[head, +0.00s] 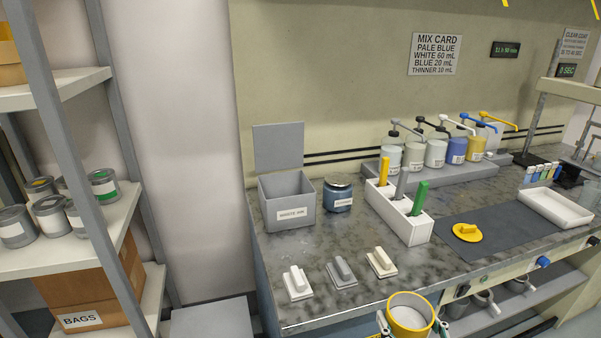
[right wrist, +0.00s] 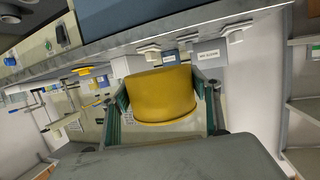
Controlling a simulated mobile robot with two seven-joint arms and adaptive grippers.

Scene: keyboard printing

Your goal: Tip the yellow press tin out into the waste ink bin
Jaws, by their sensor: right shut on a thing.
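The yellow press tin (head: 391,316) is at the bottom of the head view, in front of the counter's front edge, its open top facing up. Its inside looks pale; I cannot tell what it holds. My right gripper (head: 412,328) is shut on the tin, a finger on either side. The right wrist view also shows the tin (right wrist: 162,95) between the green-edged fingers (right wrist: 163,108). The grey waste ink bin (head: 288,214) stands on the counter's left end, up and left of the tin, with its lid (head: 279,147) raised. My left gripper is out of view.
A blue jar (head: 338,197) stands right beside the bin. Three small handled blocks, including a grey one (head: 341,273), lie along the counter front. A white holder (head: 399,219) with coloured handles and a yellow lid-like disc (head: 467,236) on a dark mat are farther right.

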